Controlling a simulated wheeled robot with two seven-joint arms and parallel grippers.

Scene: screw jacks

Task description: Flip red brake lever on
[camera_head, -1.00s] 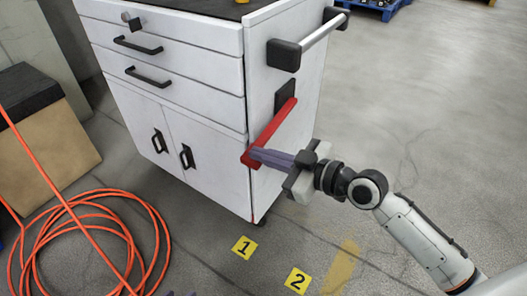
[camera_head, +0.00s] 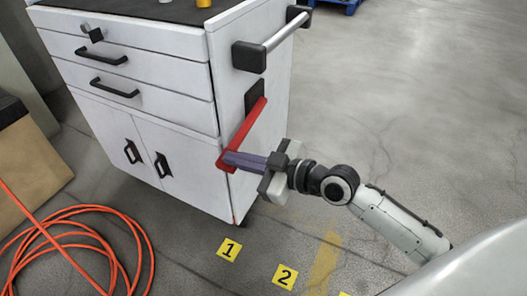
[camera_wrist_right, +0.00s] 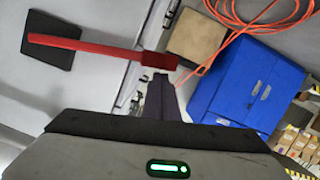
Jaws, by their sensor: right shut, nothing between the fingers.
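The red brake lever (camera_head: 243,136) sticks out from the side of the white cabinet (camera_head: 190,185), on a black mounting plate (camera_head: 255,94). It slopes down to the left in the head view, ending in a thicker red tip. In the right wrist view the lever (camera_wrist_right: 85,46) runs sideways from its black plate (camera_wrist_right: 50,40). My right gripper (camera_head: 228,158) is shut with nothing between its fingers. Its purple fingers (camera_wrist_right: 158,97) are at the lever's free end; I cannot tell whether they touch it. My left gripper is not in view.
The cabinet has a push handle (camera_head: 275,40) above the lever, with drawers and doors on its front. An orange hose (camera_head: 85,240) lies coiled at the left. Yellow floor markers 1 (camera_head: 229,249) and 2 (camera_head: 285,276) lie in front. The floor at the right is open.

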